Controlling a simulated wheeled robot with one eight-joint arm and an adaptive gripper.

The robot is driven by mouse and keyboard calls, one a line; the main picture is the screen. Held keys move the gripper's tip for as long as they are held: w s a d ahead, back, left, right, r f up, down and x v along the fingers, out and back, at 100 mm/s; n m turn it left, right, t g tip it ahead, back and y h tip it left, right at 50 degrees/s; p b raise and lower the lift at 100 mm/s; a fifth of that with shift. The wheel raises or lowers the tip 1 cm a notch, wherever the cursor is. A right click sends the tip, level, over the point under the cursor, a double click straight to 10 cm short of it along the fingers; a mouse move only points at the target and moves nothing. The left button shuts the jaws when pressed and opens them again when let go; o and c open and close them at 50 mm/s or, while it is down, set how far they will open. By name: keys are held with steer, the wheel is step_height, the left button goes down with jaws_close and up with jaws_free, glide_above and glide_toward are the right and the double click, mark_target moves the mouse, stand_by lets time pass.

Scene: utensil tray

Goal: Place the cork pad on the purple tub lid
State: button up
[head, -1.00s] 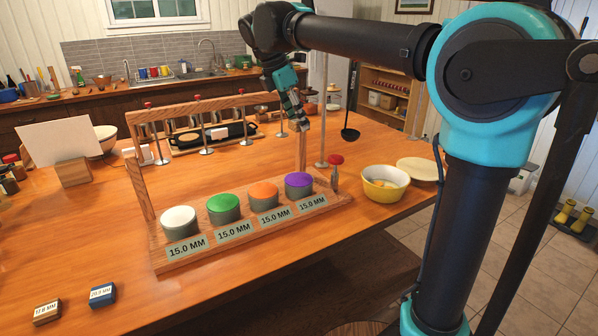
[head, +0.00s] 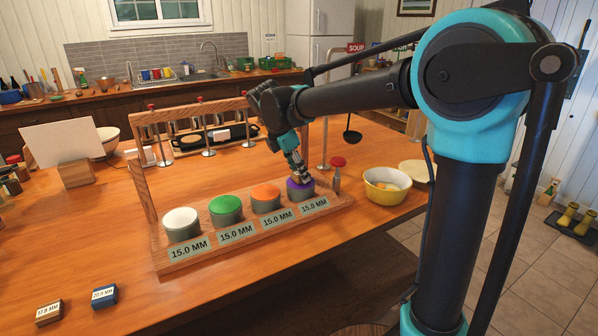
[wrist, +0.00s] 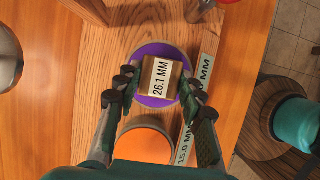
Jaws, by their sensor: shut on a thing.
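The purple tub lid (head: 296,192) tops the rightmost of the tubs on the wooden rack. In the wrist view its purple disc (wrist: 149,50) shows around a brown pad (wrist: 161,77) labelled 26.1 MM, which I take for the cork pad. My gripper (wrist: 158,85) is shut on the pad, one finger at each side, over the middle of the lid. In the head view my gripper (head: 301,178) points down at the purple lid and mostly hides the pad. I cannot tell whether the pad touches the lid.
White (head: 181,220), green (head: 225,204) and orange (head: 265,193) lids stand to the left on the rack (head: 195,262). A yellow bowl (head: 386,192) and a red-topped item (head: 338,163) stand to the right. Two labelled blocks lie at the front left.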

steer(key=shift+f, duration=0.15)
steer(key=o, duration=0.8)
steer(key=v, duration=1.2)
